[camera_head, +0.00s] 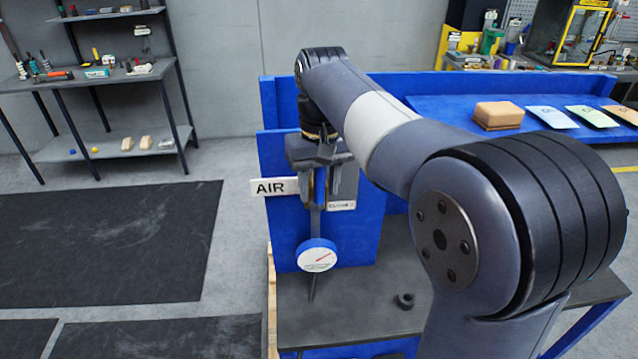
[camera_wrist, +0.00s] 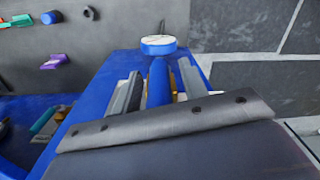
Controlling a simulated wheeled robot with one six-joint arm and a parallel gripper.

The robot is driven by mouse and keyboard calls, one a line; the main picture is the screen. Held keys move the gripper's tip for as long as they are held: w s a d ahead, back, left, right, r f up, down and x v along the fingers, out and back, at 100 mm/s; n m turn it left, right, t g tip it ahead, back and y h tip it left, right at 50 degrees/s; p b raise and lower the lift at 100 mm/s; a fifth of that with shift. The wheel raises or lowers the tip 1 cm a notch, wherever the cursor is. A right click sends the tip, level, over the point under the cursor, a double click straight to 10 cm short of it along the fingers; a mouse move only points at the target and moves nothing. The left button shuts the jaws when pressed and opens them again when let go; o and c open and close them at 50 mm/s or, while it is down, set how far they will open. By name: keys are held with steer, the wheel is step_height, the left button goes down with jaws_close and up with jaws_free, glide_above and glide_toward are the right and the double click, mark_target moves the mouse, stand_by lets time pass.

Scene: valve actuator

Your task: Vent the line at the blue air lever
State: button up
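My gripper (camera_head: 318,200) points down in front of the blue panel (camera_head: 285,225), just right of the white AIR sign (camera_head: 270,187). In the wrist view its two grey fingers (camera_wrist: 158,90) stand apart, with a blue bar (camera_wrist: 160,82), likely the air lever, between them. Gaps seem to show beside the bar; contact cannot be made out. A round gauge (camera_head: 317,257) with a blue rim, white face and red needle sits below my gripper. It also shows beyond the fingers in the wrist view (camera_wrist: 158,46).
A small plate (camera_head: 342,205) with unreadable text is right of my gripper. A dark ring (camera_head: 405,300) lies on the grey bench top (camera_head: 350,305). A tan block (camera_head: 498,115) and several cards lie on the blue shelf (camera_head: 440,105). Open floor is at left.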

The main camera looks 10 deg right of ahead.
jaws_close()
